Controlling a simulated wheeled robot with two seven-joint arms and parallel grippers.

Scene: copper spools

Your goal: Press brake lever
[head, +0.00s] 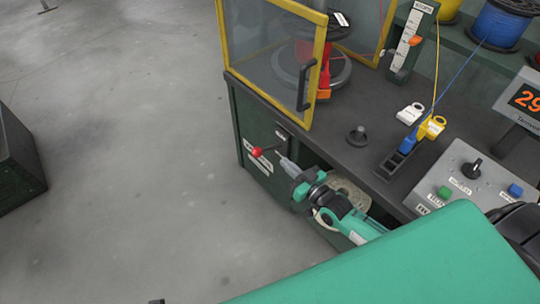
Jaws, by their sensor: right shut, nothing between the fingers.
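The brake lever is a thin rod with a red ball knob (257,152) on the green front of the machine cabinet (250,120), at the picture's middle. A partly covered white label lies just below it. My right gripper (285,161) is shut and empty. Its tips are close to the lever, just right of the red knob. I cannot tell whether they touch it. My left gripper is not in view.
A yellow-framed clear guard door (312,75) with a dark handle stands above the lever. The grey control box (462,178) with buttons sits at the right. A dark green box (18,155) stands at the far left. The floor between is clear.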

